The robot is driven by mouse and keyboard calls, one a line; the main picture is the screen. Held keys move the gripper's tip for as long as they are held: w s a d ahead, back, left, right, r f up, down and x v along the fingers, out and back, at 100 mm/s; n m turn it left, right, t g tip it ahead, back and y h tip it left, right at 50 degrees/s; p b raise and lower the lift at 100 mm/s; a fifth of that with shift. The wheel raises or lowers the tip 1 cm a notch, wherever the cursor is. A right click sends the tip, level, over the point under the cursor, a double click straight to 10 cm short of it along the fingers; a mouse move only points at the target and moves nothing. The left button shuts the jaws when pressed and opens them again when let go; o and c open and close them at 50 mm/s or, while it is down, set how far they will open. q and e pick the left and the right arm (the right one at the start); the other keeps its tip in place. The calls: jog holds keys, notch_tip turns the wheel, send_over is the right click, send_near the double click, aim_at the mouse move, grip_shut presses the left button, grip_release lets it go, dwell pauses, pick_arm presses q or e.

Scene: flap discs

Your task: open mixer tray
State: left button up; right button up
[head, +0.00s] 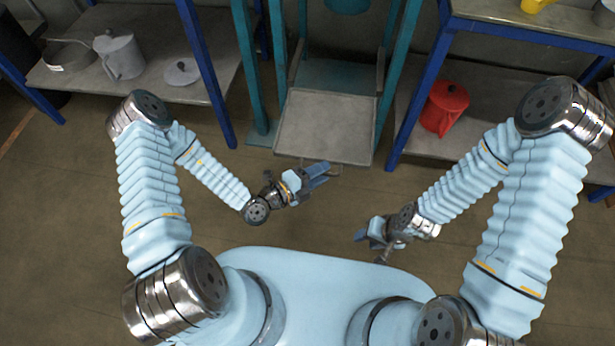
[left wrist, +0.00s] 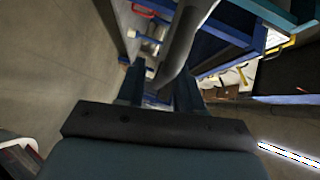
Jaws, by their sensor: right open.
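The mixer tray (head: 325,128) is a flat grey panel at the front of the teal frame, in the upper middle of the head view. A thin handle runs along its front edge. My left gripper (head: 324,172) is just in front of that edge, with its fingers at the handle. In the left wrist view, a grey bar (left wrist: 181,45) comes down between the two fingers (left wrist: 160,92), which stand apart. I cannot tell whether they press on it. My right gripper (head: 361,237) is open and empty, low and to the right, away from the tray.
Teal posts (head: 247,75) stand on both sides of the tray. A left shelf holds a grey can (head: 122,57), a pan and a lid. A right shelf holds a red can (head: 445,108). The floor (head: 340,215) between my arms is clear.

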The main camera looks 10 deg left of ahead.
pick_arm(q)
jog(key=v, duration=1.3)
jog(key=shift+s, duration=0.2)
